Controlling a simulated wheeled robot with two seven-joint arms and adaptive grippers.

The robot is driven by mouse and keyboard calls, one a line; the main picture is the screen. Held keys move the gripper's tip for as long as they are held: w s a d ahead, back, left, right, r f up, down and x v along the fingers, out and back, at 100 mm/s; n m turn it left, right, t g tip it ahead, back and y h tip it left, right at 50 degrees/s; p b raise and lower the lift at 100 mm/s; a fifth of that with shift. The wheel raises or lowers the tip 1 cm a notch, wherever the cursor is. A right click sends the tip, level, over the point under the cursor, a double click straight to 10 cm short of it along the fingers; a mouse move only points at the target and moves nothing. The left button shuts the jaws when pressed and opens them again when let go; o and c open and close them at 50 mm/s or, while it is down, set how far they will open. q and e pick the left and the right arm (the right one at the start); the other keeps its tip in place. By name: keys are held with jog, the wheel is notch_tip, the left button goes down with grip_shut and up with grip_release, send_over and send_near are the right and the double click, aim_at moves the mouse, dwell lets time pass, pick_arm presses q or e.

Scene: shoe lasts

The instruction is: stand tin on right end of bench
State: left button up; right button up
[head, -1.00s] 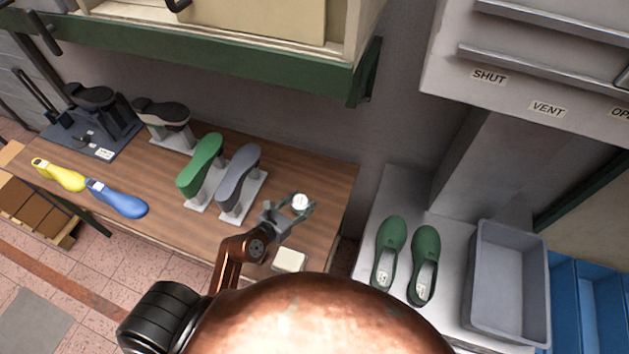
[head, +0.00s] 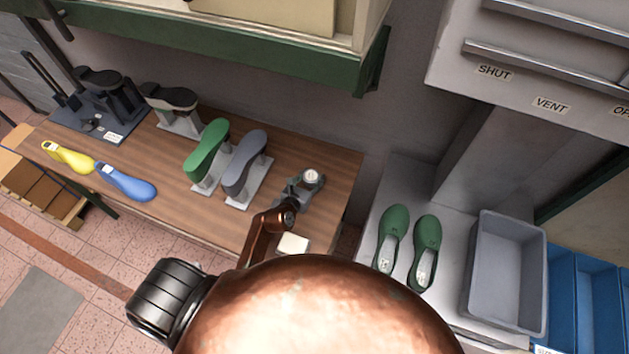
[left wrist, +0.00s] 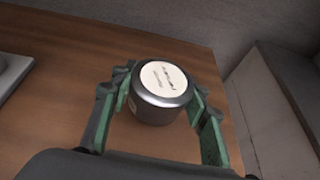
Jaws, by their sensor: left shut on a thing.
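The tin (left wrist: 160,92) is a short dark grey can with a printed cream lid, seen close in the left wrist view. In the head view the tin (head: 311,177) shows its pale lid near the right end of the wooden bench (head: 330,160). My left gripper (left wrist: 160,105) is shut on the tin, one green-padded finger on each side. In the head view my left gripper (head: 306,184) is over the bench's right end. The tin looks upright, at or just above the bench top; I cannot tell if it touches. My right gripper is not in view.
A grey last (head: 245,160) and a green last (head: 207,149) stand on the bench left of my gripper. A white block (head: 293,243) lies by the front edge. Green shoes (head: 425,250) and a grey tray (head: 505,275) are on the counter to the right.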

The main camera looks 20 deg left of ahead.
pick_arm(q)
jog(key=shift+w+f, duration=0.85)
jog(key=shift+f, duration=0.1)
jog(key=shift+f+b, duration=0.3)
jog(key=shift+f, duration=1.2)
jog(key=shift+f, duration=0.1)
jog(key=shift+f, duration=0.15)
jog(key=o, duration=1.2)
